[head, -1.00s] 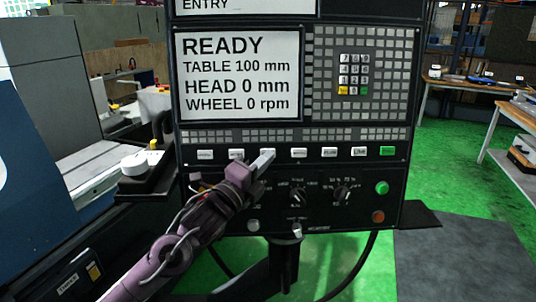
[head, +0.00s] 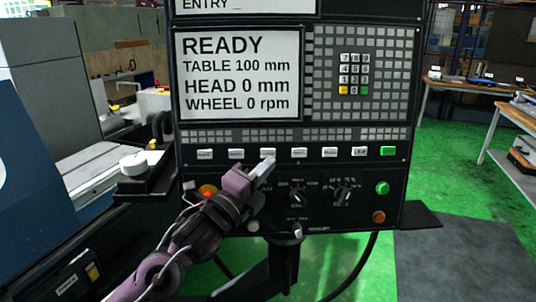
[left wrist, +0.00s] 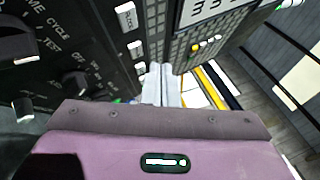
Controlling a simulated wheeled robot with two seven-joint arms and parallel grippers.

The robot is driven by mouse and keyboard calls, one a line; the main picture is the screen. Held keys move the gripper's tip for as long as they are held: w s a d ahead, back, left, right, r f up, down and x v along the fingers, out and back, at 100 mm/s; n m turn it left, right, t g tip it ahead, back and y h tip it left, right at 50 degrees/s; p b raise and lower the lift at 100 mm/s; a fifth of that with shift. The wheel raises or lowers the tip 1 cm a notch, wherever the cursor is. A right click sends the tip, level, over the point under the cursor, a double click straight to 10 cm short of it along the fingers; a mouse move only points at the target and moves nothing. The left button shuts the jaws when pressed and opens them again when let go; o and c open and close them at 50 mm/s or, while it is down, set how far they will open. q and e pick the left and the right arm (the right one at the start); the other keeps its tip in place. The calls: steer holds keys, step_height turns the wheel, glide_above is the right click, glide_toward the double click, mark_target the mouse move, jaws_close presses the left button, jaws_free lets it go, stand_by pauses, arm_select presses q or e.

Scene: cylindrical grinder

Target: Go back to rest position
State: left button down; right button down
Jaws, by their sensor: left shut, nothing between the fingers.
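My left gripper (head: 264,168) is in front of the lower part of the black control panel (head: 360,165), just below the row of white keys. Its pale fingers are shut and empty. In the left wrist view the closed fingers (left wrist: 161,84) point along the panel face, with a white key at upper left. I cannot tell whether the fingertips touch the panel. My right gripper is not in view.
The screen (head: 238,75) reads READY, table 100 mm, head 0 mm, wheel 0 rpm. A side shelf with a white dial (head: 133,163) is at left. Green floor is open at right.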

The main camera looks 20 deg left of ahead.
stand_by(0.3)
arm_select(q)
steer(key=s+f+n+g+y, duration=0.35)
steer(key=f+n, duration=0.25)
steer(key=f, duration=0.4)
steer(key=s+f+n+g+y, duration=0.2)
steer(key=s+f+n+g, duration=0.15)
steer(key=f+n, duration=0.45)
steer(key=s+a+f+n+g+y, duration=0.1)
steer(key=s+f+n+g, duration=0.5)
steer(key=s, duration=0.4)
steer(key=s+a+f+n+g, duration=0.1)
steer(key=s+f+n+g, duration=0.2)
steer(key=s+f, duration=0.6)
step_height(320, 180, down, 29)
steer(key=s+g, duration=0.1)
steer(key=s, duration=0.1)
steer(key=s+a+f+g, duration=0.1)
steer(key=s+a+f, duration=0.2)
steer(key=s+f, duration=1.5)
steer(key=shift+s+f+m+g, duration=0.2)
steer(key=shift+s+m+g, duration=0.1)
steer(key=shift+s, duration=0.4)
